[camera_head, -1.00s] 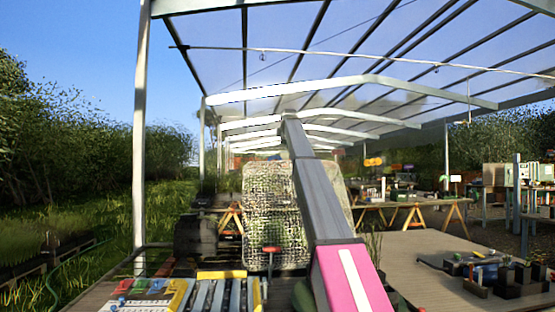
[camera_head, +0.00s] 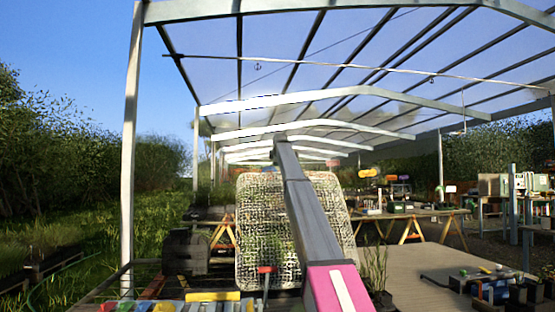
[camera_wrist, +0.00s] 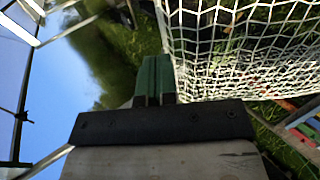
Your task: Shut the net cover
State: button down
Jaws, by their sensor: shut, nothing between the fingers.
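The net cover (camera_head: 262,238) stands raised, close to upright, in the head view. It is a pale mesh panel with rounded top corners, and my arm crosses in front of its middle. In the wrist view the white mesh of the net cover (camera_wrist: 245,45) fills the upper right. My gripper (camera_wrist: 155,75) shows there with its green fingers together and empty. The fingertips are beside the net's left edge; I cannot tell whether they touch it. In the head view the gripper is hidden behind the arm. A red-topped handle or post (camera_head: 266,270) stands before the net's lower edge.
A table (camera_head: 415,255) extends to the right, with dark tools and blocks (camera_head: 500,285) on it. A dark barrel-like thing (camera_head: 187,252) is left of the net. A potted plant (camera_head: 375,270) stands right of my arm. Trestle tables (camera_head: 410,215) are farther back.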

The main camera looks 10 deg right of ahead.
aim_at(276, 175)
jog(key=shift+x, duration=2.5)
